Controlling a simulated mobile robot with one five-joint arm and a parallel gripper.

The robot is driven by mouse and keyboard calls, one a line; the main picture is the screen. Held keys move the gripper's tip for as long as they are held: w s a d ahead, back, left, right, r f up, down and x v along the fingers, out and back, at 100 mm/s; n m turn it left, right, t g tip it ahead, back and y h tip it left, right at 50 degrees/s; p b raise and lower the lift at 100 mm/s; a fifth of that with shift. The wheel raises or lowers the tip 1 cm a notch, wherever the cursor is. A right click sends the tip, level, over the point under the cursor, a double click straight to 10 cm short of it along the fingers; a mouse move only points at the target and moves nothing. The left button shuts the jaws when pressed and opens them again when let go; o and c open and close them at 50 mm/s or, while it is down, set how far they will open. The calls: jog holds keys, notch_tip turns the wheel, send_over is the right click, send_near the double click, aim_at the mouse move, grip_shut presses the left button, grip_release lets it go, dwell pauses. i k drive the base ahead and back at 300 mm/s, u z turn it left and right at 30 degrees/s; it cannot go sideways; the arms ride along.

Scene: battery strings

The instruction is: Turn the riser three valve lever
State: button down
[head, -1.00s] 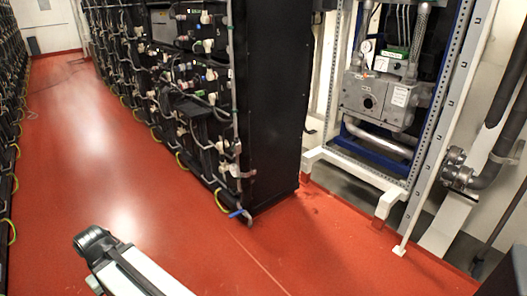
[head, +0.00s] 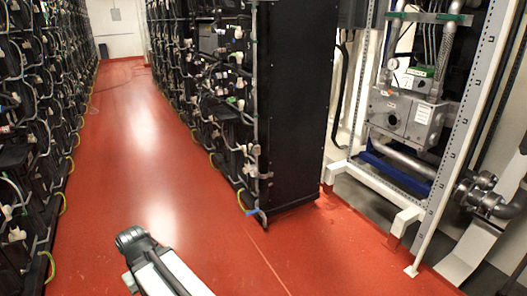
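No lever that I can single out as the riser three valve lever shows in the head view. A grey pump or valve block (head: 403,118) with a round gauge stands inside a white frame at the right. A metal pipe with a flanged fitting (head: 482,196) is at the right edge, low on the wall. Part of my arm reaches up from the bottom of the picture, left of centre, over the red floor. My gripper cannot be made out, so its fingers are not seen.
Battery racks (head: 40,130) with many cables line the left side, and another rack row (head: 215,90) ends in a tall black panel (head: 297,110). A clear red aisle (head: 130,150) runs between them to a far white wall. The white frame's feet (head: 405,220) stand on the floor at right.

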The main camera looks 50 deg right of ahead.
aim_at(255, 143)
jog(key=u, duration=0.1)
jog(key=i, duration=0.95)
jog(key=z, duration=0.1)
